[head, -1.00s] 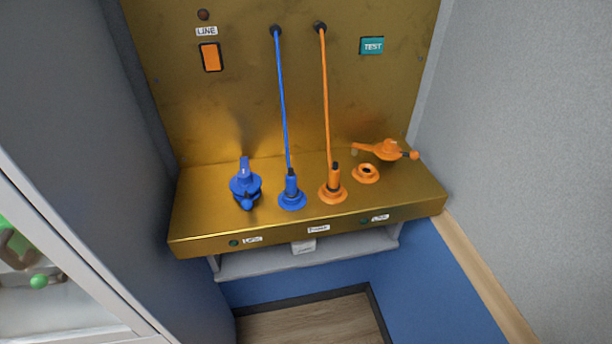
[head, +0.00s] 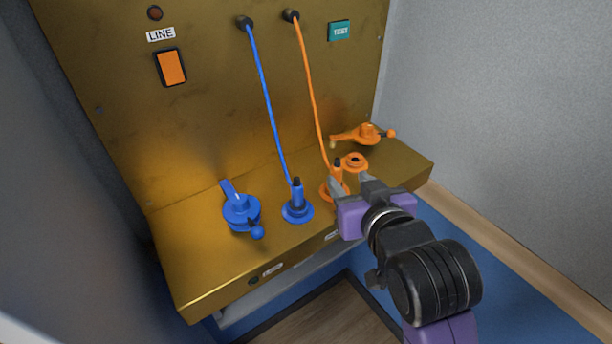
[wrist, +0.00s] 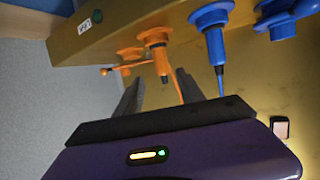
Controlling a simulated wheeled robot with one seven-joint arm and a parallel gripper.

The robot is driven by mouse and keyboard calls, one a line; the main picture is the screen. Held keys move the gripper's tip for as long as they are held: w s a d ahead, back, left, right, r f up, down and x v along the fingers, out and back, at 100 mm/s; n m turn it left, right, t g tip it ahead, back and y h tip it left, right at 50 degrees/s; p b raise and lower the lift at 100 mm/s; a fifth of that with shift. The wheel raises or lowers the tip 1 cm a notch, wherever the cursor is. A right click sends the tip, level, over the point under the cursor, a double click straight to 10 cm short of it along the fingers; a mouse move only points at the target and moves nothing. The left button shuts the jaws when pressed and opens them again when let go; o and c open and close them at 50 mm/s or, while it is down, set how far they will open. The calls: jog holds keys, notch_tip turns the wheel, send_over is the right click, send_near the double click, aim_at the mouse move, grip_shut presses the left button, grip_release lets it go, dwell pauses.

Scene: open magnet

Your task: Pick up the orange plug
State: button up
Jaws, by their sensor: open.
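The orange plug (head: 338,174) stands upright in an orange ring socket on the gold ledge, its orange cord rising to the back panel. In the head view its base is partly hidden by my gripper (head: 350,182), which is at its right front. In the wrist view, where the scene is upside down, the plug (wrist: 157,40) shows with its dark cord end pointing down. My gripper (wrist: 160,78) is open there, its fingers to either side of the plug's line. I cannot tell whether the plug is between them in depth.
A blue plug (head: 297,203) stands close left of the orange plug, with a blue lever knob (head: 240,212) farther left. The gold back panel (head: 210,120) and grey wall bound the ledge.

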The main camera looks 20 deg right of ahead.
aim_at(338, 179)
jog(key=shift+d+f+g, duration=0.1)
jog(key=shift+f+g, duration=0.2)
jog(key=shift+f, duration=0.35)
jog(key=x, duration=0.5)
jog(key=p+x, duration=0.1)
jog(key=x, duration=0.1)
jog(key=shift+w+a+f, duration=0.15)
jog(key=shift+a, duration=0.2)
grip_shut()
